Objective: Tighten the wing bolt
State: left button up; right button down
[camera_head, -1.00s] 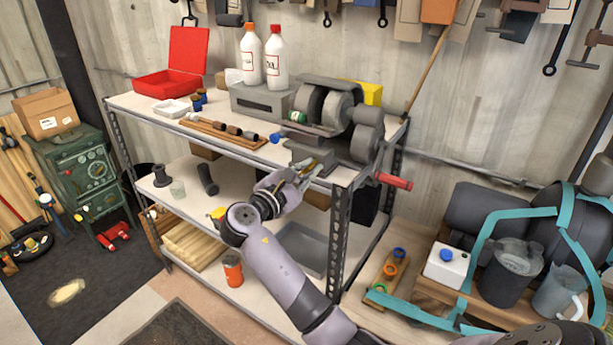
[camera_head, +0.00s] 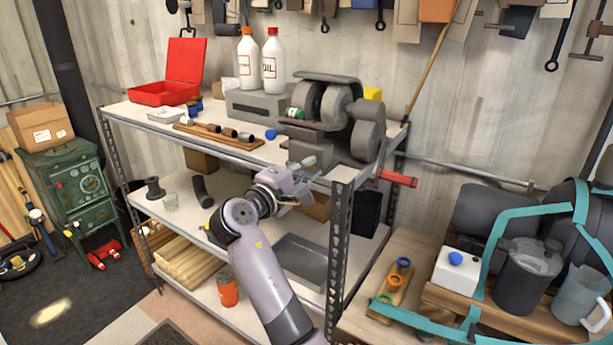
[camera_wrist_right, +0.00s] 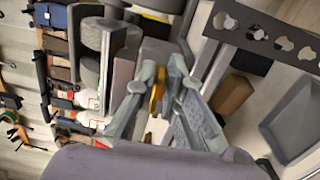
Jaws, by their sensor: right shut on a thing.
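My right gripper (camera_head: 304,178) is at the front edge of the shelf's top board, just below the grey bench grinder (camera_head: 338,110). In the wrist view the fingers of my right gripper (camera_wrist_right: 160,82) close around a narrow brass-yellow piece, which looks like the wing bolt (camera_wrist_right: 157,96). The fingers hide part of it, so its wings and thread do not show clearly. In the head view the bolt is hidden by the gripper. My left gripper is not in view.
The metal shelf's perforated post (camera_head: 339,240) and a red handle (camera_head: 398,178) are close to the right of my gripper. Two white bottles (camera_head: 272,62), an open red case (camera_head: 182,75) and a wooden tool strip (camera_head: 217,137) are on the top board. A grey tray (camera_head: 300,265) is below.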

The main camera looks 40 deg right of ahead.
jog(key=shift+m, duration=0.3)
jog(key=c, duration=1.8)
grip_release()
jog(key=shift+a, duration=0.1)
jog(key=v, duration=0.7)
jog(key=shift+a, duration=0.15)
jog(key=shift+s, duration=0.1)
